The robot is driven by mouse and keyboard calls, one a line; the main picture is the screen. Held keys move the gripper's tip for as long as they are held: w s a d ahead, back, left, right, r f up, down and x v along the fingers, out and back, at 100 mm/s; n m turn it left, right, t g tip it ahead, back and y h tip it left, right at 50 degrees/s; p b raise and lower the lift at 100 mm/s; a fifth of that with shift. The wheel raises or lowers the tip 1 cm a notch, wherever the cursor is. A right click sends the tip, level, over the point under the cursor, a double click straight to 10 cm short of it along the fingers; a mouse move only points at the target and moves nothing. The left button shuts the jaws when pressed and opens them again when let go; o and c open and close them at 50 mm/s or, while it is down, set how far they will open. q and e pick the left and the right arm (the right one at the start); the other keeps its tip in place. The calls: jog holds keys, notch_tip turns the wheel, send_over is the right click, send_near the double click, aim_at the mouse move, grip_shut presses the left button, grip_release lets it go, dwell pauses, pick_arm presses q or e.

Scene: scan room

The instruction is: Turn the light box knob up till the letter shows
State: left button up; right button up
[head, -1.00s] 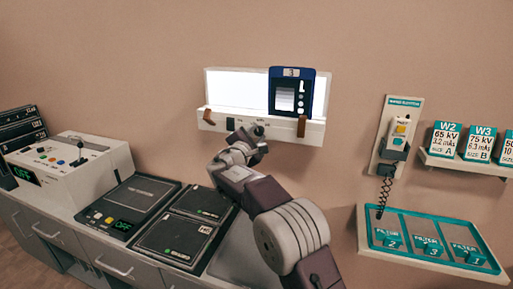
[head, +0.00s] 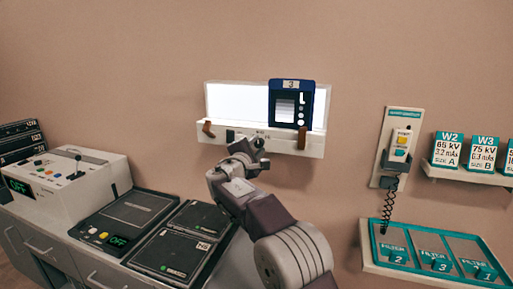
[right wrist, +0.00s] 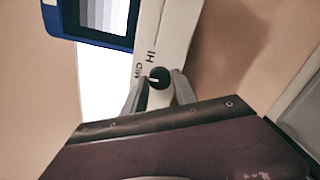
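The light box (head: 235,102) hangs on the wall with its panel glowing white. A blue-framed film (head: 290,103) stands at its right half, showing grey steps, a pale L-like mark and a "3" tag. The dark knob (right wrist: 160,77) sits on the box's lower ledge, near the MID and HI labels. A small pale mark on the knob faces roughly the MID side. My right gripper (head: 258,146) is at the ledge; in the right wrist view its fingers (right wrist: 159,90) are apart, one on each side of the knob. I cannot tell whether they touch it. My left gripper is out of view.
Two brown clips (head: 208,130) stand on the ledge. A wall handset (head: 400,145) with a coiled cord, a teal filter tray (head: 430,272) and a card shelf (head: 465,175) are at the right. A control console (head: 75,180) and dark cassettes (head: 175,240) occupy the counter at the left.

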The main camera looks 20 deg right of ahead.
jog(key=shift+o, duration=1.1)
jog(key=shift+s+a+f, duration=0.1)
jog(key=shift+s+a, duration=0.1)
jog(key=shift+s, duration=0.05)
jog(key=b+v, duration=0.2)
jog(key=v, duration=0.6)
jog(key=shift+s, duration=0.2)
jog(key=shift+a, duration=0.15)
